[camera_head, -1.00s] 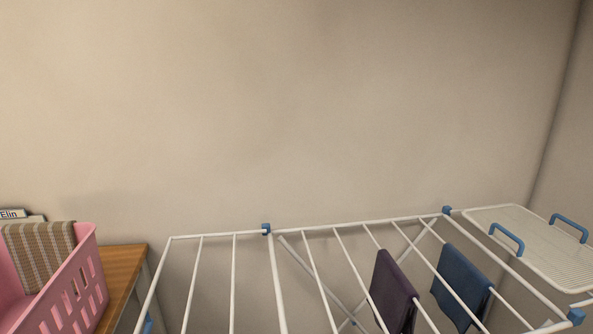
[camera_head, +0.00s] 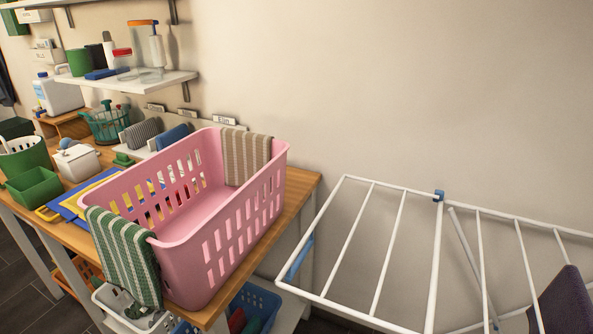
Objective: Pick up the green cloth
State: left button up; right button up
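A green cloth with white stripes (camera_head: 127,252) hangs over the near left rim of a pink laundry basket (camera_head: 215,228). Part of it drapes down the outside of the basket, past the table's front edge. The basket stands on a wooden table (camera_head: 306,182). A beige striped cloth (camera_head: 246,157) hangs over the basket's far rim. Neither of my grippers shows in the head view.
A white drying rack (camera_head: 402,245) with a dark purple cloth (camera_head: 566,303) stands to the right. A green bin (camera_head: 34,187) and a white box (camera_head: 77,161) share the table. A shelf (camera_head: 130,84) hangs above. A blue basket (camera_head: 262,302) sits below.

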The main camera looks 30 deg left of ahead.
aim_at(128, 262)
jog(key=k+u, duration=0.1)
jog(key=u, duration=0.35)
jog(key=j+u, duration=0.1)
jog(key=u, duration=0.35)
jog(key=k+j+u, duration=0.1)
jog(key=u, duration=0.3)
jog(key=j+u, duration=0.15)
jog(key=u, duration=0.3)
jog(key=z, duration=2.45)
jog(key=l+u, duration=0.1)
jog(key=u, duration=2.35)
